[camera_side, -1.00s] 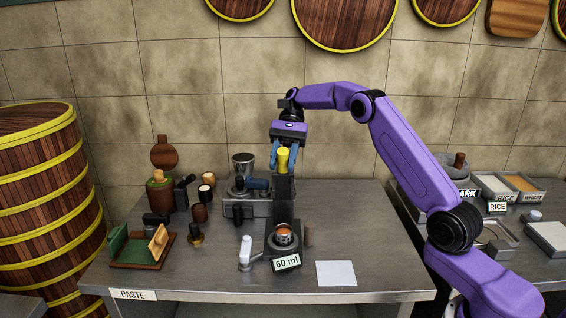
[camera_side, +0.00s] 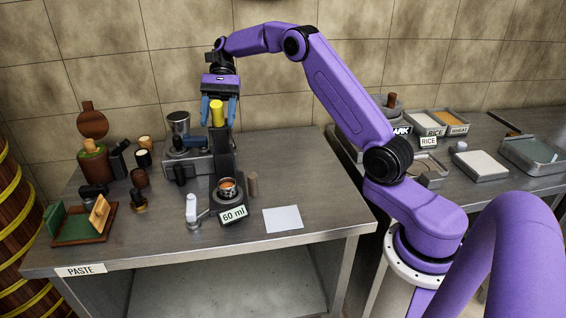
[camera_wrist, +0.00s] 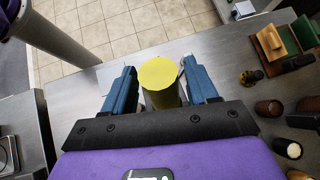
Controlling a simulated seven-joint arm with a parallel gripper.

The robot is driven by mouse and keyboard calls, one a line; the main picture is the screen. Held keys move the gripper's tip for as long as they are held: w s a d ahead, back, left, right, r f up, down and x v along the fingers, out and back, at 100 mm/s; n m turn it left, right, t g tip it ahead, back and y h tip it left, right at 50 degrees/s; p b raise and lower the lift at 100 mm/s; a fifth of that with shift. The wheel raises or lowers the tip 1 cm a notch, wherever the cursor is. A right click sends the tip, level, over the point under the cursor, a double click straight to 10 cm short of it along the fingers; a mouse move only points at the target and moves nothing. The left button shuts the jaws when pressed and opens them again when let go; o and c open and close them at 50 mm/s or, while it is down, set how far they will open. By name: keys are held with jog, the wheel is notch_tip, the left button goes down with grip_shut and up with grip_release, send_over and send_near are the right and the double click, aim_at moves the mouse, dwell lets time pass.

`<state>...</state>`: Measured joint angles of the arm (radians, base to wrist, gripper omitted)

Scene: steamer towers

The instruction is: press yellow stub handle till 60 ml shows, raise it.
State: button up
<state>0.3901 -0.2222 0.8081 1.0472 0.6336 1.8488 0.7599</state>
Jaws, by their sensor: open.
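The yellow stub handle (camera_side: 217,113) stands upright on top of a dark column (camera_side: 221,152) on the steel table. My gripper (camera_side: 219,118) is over it, pointing down, with its blue fingers open on either side. In the wrist view the round yellow top (camera_wrist: 158,73) lies between the two blue fingers (camera_wrist: 158,92), with a gap visible on at least the right side. A small cup (camera_side: 228,187) with orange-brown contents sits at the column's foot. The label in front (camera_side: 233,214) reads "60 ml".
A white sheet (camera_side: 283,219) lies right of the column. A metal machine (camera_side: 185,160), several jars and a green-and-wood stand (camera_side: 80,222) fill the left. Labelled trays stand on the right table.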

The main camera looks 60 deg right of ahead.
jog(key=shift+s+a+f+t+h, duration=1.8)
jog(key=shift+s+a+f, duration=0.25)
jog(key=shift+f, duration=0.1)
jog(key=v, duration=1.7)
jog(key=s+a+f+n+h, duration=0.3)
jog(key=s+a+f+n, duration=0.2)
jog(key=s+a+n, duration=0.45)
jog(key=s+a+f+n, duration=0.1)
jog(key=s+f+n, duration=0.1)
jog(key=s, duration=0.4)
jog(key=s+f+n+h, duration=0.1)
jog(key=s+f+n, duration=0.1)
jog(key=s, duration=0.4)
jog(key=s+a+f+n+t, duration=0.1)
jog(key=s+f+n, duration=0.2)
jog(key=s+n, duration=0.1)
jog(key=shift+s+a, duration=0.35)
jog(key=shift+s, duration=0.55)
